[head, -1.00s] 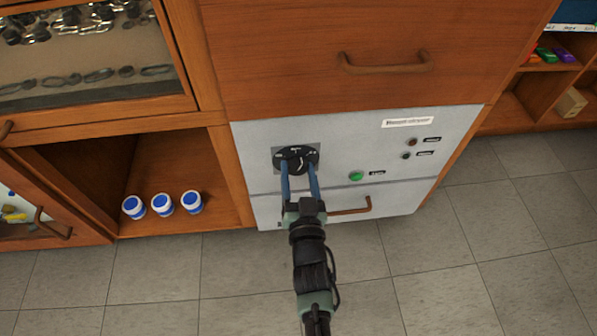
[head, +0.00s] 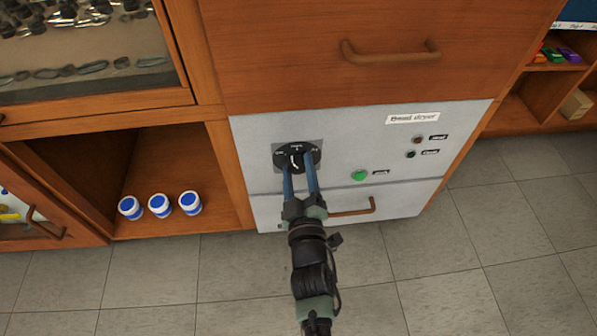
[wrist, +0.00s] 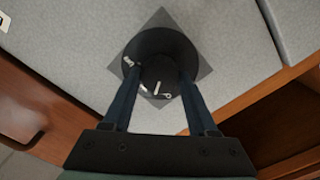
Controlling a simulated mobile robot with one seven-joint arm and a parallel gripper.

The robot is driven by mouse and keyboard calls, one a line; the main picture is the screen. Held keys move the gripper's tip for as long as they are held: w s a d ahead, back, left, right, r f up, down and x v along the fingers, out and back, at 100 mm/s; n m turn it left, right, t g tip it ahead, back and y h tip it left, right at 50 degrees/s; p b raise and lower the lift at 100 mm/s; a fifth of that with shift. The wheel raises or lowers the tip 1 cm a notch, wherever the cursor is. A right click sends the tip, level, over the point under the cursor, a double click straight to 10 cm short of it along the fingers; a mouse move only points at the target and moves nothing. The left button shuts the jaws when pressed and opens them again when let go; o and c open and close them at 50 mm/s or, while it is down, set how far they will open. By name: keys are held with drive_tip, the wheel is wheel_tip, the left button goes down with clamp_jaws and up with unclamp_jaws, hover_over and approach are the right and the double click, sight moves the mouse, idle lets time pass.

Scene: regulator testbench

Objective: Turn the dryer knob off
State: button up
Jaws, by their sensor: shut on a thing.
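The dryer knob (head: 295,161) is a round black dial with a white mark, set on a grey square plate on the white dryer front (head: 345,150). It also shows in the wrist view (wrist: 160,77). My gripper (head: 298,169) has two blue fingers, one on each side of the knob's centre grip, and is shut on it. In the wrist view the fingertips (wrist: 159,78) flank the grip, and a white pointer line shows between them. The fingers hide part of the dial and its small lettering.
A brown handle (head: 355,207) is below, and a wooden drawer handle (head: 390,54) above. Blue-lidded jars (head: 159,205) stand in the left cubby. The tiled floor is clear.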

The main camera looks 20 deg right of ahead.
drive_tip(key=n+b, duration=0.1)
drive_tip(key=n, duration=0.4)
drive_tip(key=shift+f+n, duration=0.1)
drive_tip(key=shift+n, duration=0.3)
idle(0.4)
drive_tip(key=o, duration=1.4)
drive_tip(key=p+v, duration=0.1)
drive_tip(key=v, duration=1.2)
drive_tip(key=shift+p, duration=0.4)
